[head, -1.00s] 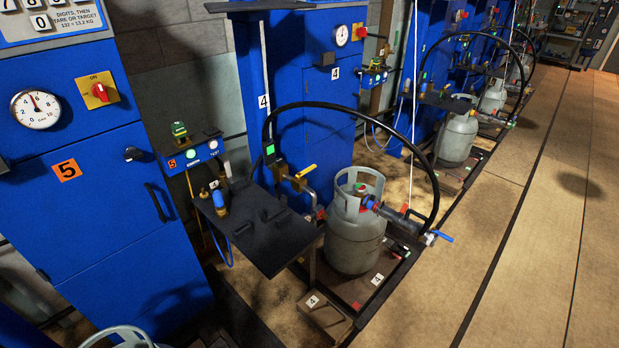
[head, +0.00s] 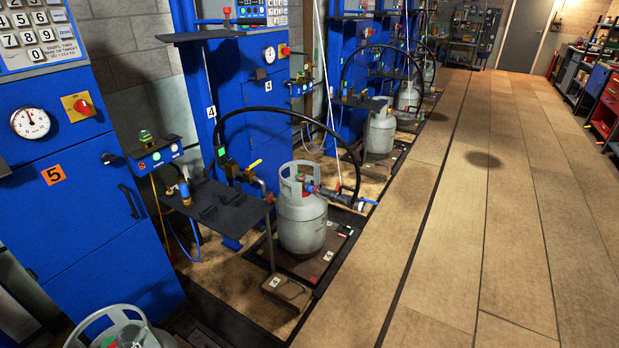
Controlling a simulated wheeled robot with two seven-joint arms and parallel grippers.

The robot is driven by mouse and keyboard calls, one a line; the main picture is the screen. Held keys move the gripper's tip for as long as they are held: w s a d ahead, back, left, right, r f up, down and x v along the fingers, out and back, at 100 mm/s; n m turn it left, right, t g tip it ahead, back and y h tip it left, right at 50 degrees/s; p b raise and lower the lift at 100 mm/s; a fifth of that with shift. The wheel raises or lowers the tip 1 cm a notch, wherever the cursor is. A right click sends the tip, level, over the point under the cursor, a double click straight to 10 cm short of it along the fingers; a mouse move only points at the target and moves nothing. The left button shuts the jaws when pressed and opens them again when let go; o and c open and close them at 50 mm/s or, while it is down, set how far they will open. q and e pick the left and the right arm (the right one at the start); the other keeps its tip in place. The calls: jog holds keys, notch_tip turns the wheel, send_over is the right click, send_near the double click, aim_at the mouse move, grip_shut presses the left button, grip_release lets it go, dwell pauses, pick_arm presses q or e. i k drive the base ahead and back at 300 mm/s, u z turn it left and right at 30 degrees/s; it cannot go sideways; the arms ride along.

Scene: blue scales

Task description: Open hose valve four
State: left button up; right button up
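Station four is a blue cabinet (head: 259,103) marked with white "4" labels, left of centre in the head view. A grey gas cylinder (head: 302,222) stands upright on its scale platform. A black hose (head: 283,111) arches from the pipework beside the cabinet over to a coupling (head: 325,191) at the cylinder's top. A blue lever (head: 367,201) sits at the coupling's outer end. A yellow-handled valve (head: 254,165) is on the pipe behind the dark shelf (head: 222,211). I cannot tell from the labels which handle is the hose valve. Neither gripper is in view.
Blue cabinet five (head: 75,190) stands at the left, with another cylinder (head: 122,330) at the bottom left edge. More stations with cylinders (head: 380,130) line up behind. The tan floor (head: 460,240) on the right is clear. A red tool cabinet (head: 606,105) stands far right.

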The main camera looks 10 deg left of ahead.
aim_at(249, 168)
jog(key=u, duration=0.2)
jog(key=k, duration=0.2)
jog(key=z, duration=1.25)
jog(key=i, duration=3.35)
jog(key=u, duration=1.75)
jog(key=i, duration=0.95)
jog(key=u, duration=0.9)
